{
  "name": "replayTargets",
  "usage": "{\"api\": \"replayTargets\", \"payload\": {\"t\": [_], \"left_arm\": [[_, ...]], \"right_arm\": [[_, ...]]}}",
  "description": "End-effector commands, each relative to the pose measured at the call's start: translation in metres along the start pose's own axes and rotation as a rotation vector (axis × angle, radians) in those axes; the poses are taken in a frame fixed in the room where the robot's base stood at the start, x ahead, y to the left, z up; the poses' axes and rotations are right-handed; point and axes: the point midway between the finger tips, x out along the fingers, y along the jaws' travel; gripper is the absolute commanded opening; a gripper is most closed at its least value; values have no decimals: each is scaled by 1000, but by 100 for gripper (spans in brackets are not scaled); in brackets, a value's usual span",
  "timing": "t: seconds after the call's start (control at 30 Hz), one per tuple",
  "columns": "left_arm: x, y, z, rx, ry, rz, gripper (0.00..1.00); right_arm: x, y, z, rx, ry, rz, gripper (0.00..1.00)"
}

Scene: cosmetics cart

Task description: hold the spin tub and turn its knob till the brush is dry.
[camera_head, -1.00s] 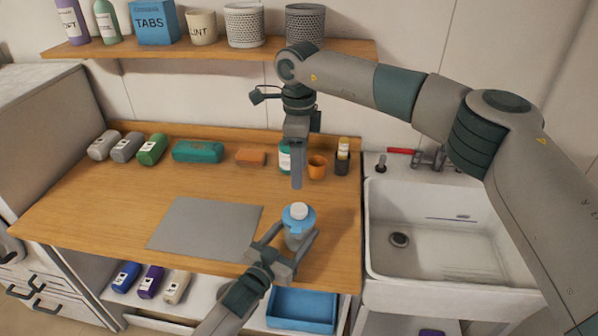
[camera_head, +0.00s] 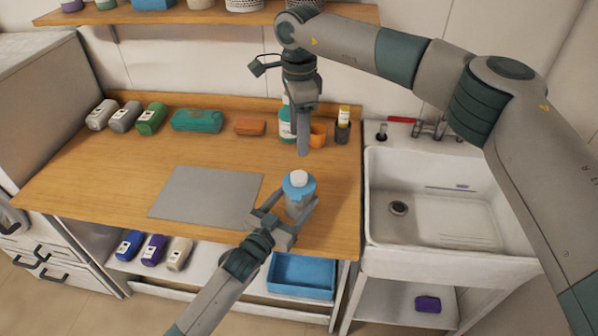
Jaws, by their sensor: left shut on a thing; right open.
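The spin tub (camera_head: 296,203) is a small clear container with a blue lid and a white knob (camera_head: 299,178) on top. It stands upright on the wooden counter near the front edge, right of the grey mat. My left gripper (camera_head: 291,212) is shut around the tub's body from the front, one finger on each side. My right gripper (camera_head: 303,144) points down above and behind the knob, apart from it; it is open, though its fingers overlap in this view. I cannot make out a brush; the tub's inside is too small to tell.
The grey mat (camera_head: 206,195) lies left of the tub. Behind are a green-white bottle (camera_head: 287,121), an orange cup (camera_head: 319,135) and a dark holder (camera_head: 342,132). The sink (camera_head: 440,205) is at right. A blue tray (camera_head: 302,276) sits below the counter.

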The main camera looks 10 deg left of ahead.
Motion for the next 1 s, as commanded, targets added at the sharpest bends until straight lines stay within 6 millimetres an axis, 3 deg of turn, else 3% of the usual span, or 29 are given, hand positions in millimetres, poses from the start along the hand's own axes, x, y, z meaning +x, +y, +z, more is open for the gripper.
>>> {"api": "replayTargets", "payload": {"t": [0.6, 0.8, 1.0], "left_arm": [[0, 0, 0, 0, 1, 0, 34], [0, 0, -1, 0, 1, 0, 34], [0, 0, -1, 0, 1, 0, 34]], "right_arm": [[1, 0, 0, -925, -1, 0, 52], [1, 0, 0, -1131, -2, -1, 52], [1, 0, 0, -1214, -1, -1, 52]]}}
